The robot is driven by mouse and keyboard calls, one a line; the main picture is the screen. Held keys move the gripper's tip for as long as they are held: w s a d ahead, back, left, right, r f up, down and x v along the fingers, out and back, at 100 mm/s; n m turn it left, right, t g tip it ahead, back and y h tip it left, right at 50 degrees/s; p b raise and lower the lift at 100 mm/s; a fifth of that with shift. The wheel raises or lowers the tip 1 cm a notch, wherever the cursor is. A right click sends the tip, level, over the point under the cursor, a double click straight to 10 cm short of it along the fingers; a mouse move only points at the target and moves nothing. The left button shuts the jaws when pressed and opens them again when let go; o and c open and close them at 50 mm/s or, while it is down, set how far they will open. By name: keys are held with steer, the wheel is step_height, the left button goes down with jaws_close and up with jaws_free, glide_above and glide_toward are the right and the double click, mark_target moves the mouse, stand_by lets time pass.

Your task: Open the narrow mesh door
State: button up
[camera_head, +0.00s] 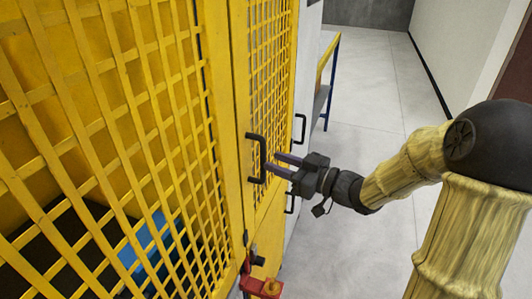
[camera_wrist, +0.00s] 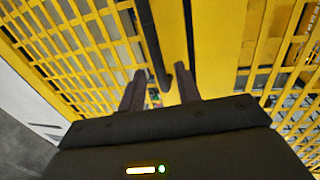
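The narrow mesh door (camera_head: 270,60) is a yellow frame with a yellow grid, and it looks shut. A black bar handle (camera_head: 262,150) stands upright near its left edge. My gripper (camera_head: 277,163) comes from the right, its two fingers pointing at the handle, with the tips close to it. In the wrist view, my gripper (camera_wrist: 162,82) has its fingers apart, and the handle (camera_wrist: 152,45) shows as a dark bar running down toward the gap between them. Whether the fingers touch the handle cannot be told.
A wide yellow mesh panel (camera_head: 110,130) fills the left, with dark and blue things behind it. A red fitting (camera_head: 262,287) sits low beside the doors. Another black handle (camera_head: 300,128) is farther back. Pale floor (camera_head: 375,90) lies open to the right.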

mark_target(265, 158)
steer(key=p+x, duration=0.1)
steer(key=x, duration=0.4)
steer(key=shift+c, duration=0.4)
jaws_close()
steer(key=shift+d, duration=0.45)
steer(key=shift+a, duration=0.25)
steer(key=shift+w, duration=0.1)
